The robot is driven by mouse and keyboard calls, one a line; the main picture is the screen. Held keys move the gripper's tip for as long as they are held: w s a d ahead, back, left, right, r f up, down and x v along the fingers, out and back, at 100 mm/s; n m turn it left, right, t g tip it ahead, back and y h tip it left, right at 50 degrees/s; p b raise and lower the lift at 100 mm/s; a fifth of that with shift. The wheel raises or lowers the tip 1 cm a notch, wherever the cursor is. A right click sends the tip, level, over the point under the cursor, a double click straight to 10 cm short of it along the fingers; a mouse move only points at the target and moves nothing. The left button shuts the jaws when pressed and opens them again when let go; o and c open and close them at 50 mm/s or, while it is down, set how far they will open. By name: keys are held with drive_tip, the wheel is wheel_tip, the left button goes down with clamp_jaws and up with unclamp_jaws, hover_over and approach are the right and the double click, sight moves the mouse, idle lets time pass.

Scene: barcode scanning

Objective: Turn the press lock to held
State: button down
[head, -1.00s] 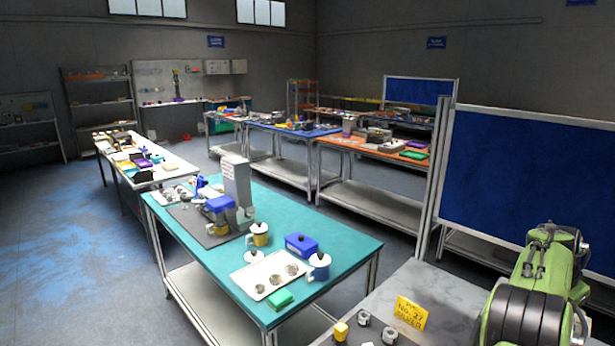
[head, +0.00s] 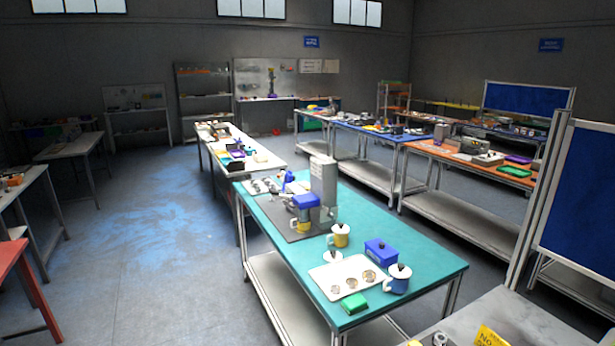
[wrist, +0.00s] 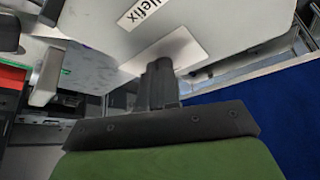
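A grey press-like machine (head: 323,183) stands on the teal table in the head view, with a blue-topped unit (head: 305,203) at its front. A lock and its setting are too small to tell at this distance. In the wrist view, my gripper (wrist: 160,66) shows as a dark crossbar with its dark fingers together in the middle. It looks shut, with nothing seen held. The arm and gripper are out of the head view, far from the press as far as I can tell.
The teal table (head: 425,270) also holds yellow and blue lidded mugs, a blue box (head: 381,252), a white tray (head: 330,272) and a green block (head: 354,304). Open floor (head: 165,270) lies left of it. A grey bench corner (head: 530,325) is at the lower right.

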idle(0.4)
drive_tip(key=shift+s+a, duration=0.15)
drive_tip(key=shift+a, duration=0.05)
wheel_tip(320, 180, up, 6)
drive_tip(key=r+p, duration=0.1)
drive_tip(key=p, duration=0.5)
drive_tip(key=w+a+r+n+t+y+b, duration=0.1)
drive_tip(key=w+a+n+b, duration=0.15)
drive_tip(key=a, duration=0.65)
drive_tip(key=w+a+r+n+t+y+b, duration=0.1)
drive_tip(key=w+a+n+t, duration=0.15)
drive_tip(key=a, duration=0.65)
drive_tip(key=w+a+r+n+t+b, duration=0.1)
drive_tip(key=a+r+n+b, duration=0.15)
drive_tip(key=a, duration=0.75)
drive_tip(key=s+a+f+n+y+b, duration=0.1)
drive_tip(key=s+a+n, duration=0.1)
drive_tip(key=a, duration=0.4)
drive_tip(key=s+a+f+n+y+b, duration=0.1)
drive_tip(key=s+a+f+n, duration=0.15)
drive_tip(key=a, duration=0.45)
drive_tip(key=s+a+f+n+t+y+b, duration=0.1)
drive_tip(key=s+a+f+n+b, duration=0.1)
drive_tip(key=s+a+f+n, duration=0.4)
drive_tip(key=s+a+f, duration=0.1)
drive_tip(key=s+a, duration=0.3)
drive_tip(key=s, duration=0.1)
drive_tip(key=shift+s+a+f+n+y, duration=0.15)
drive_tip(key=shift+a+f+n+y, duration=0.15)
drive_tip(key=shift+n+y, duration=0.1)
